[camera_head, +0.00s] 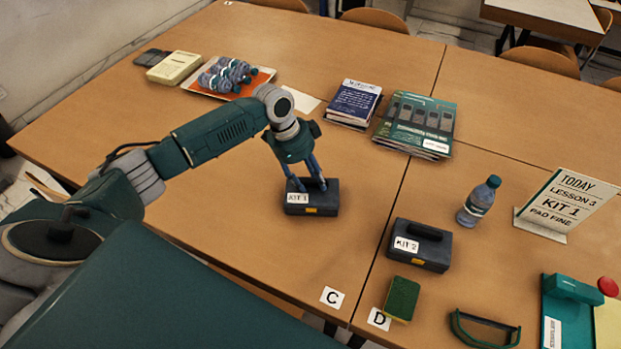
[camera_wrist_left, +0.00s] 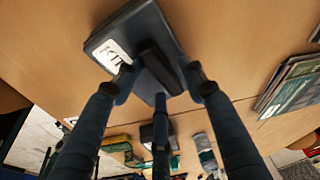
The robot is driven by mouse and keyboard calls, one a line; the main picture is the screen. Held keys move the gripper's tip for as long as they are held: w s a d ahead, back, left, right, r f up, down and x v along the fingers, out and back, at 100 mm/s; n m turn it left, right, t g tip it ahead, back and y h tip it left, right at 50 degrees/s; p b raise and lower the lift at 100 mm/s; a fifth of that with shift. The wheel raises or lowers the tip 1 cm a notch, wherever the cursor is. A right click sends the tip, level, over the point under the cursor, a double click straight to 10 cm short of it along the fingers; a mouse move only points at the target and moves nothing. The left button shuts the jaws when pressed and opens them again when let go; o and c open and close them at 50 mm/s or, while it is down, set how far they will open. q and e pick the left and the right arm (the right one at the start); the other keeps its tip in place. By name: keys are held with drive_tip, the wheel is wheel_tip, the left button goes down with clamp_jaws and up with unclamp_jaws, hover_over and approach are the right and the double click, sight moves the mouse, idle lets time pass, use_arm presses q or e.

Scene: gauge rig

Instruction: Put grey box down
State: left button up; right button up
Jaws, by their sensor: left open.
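The grey box labelled KIT 1 (camera_head: 312,205) rests flat on the left table, near its middle. My left gripper (camera_head: 310,186) is right above it with its fingers pointing down around the box's handle. In the left wrist view the fingers of the left gripper (camera_wrist_left: 158,85) are spread on both sides of the handle of the grey box (camera_wrist_left: 150,30), open. I cannot tell whether a finger touches the box. A second grey box labelled KIT 2 (camera_head: 418,246) stands on the right table. My right gripper is not in view.
Books (camera_head: 353,103) and magazines (camera_head: 415,124) lie behind. A bottle (camera_head: 478,200) and a sign reading TODAY LESSON 3 KIT 1 PAD FINE (camera_head: 566,204) stand at right. A green sponge-like block (camera_head: 402,299) lies near card D (camera_head: 379,319). The table around card C (camera_head: 332,297) is clear.

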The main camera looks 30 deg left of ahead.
use_arm(q)
drive_tip(key=b+v, duration=0.1)
drive_tip(key=v, duration=1.1)
drive_tip(key=shift+s+r, duration=0.1)
